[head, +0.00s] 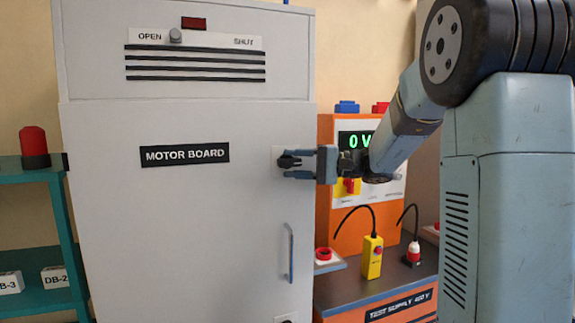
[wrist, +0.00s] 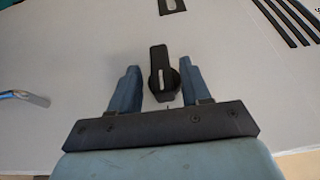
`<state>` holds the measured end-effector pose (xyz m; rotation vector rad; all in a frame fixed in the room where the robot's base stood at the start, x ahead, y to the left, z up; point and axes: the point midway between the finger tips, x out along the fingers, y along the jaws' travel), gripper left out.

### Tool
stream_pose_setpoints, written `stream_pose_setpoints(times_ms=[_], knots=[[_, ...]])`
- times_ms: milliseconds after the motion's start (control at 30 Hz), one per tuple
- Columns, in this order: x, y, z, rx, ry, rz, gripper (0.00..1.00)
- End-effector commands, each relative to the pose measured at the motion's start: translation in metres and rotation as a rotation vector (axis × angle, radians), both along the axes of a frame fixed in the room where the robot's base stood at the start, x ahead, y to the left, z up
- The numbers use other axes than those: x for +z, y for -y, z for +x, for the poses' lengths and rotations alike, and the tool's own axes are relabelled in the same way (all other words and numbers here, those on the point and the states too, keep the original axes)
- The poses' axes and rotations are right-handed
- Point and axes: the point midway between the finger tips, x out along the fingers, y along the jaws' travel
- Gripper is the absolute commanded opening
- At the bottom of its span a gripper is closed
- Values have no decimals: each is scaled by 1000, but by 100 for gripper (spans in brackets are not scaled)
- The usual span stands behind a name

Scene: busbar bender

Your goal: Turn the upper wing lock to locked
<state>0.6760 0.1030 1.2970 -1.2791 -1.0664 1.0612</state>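The upper wing lock is a black wing on a round hub with a pale mark, on the right edge of the grey MOTOR BOARD cabinet door (head: 180,215). In the head view the lock (head: 287,161) is partly hidden by my gripper (head: 297,163), and its wing looks roughly level, pointing left. In the wrist view the lock (wrist: 160,70) shows between the two blue-grey fingers of my gripper (wrist: 158,90). The fingers are open, one on each side. The right finger is close to the hub; I cannot tell whether it touches.
A door handle (head: 289,252) stands out below the lock. Part of another fitting (head: 286,319) shows at the bottom edge. A vent slider (head: 175,36) is at OPEN. Right of the cabinet is an orange test supply (head: 345,235) reading 0 V, with a yellow box (head: 372,258) on the bench.

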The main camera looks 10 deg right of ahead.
Motion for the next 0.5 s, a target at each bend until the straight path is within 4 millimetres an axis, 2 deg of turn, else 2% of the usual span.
stream_pose_setpoints(times_ms=[500], knots=[[1,3,0,-2,3,0,47]])
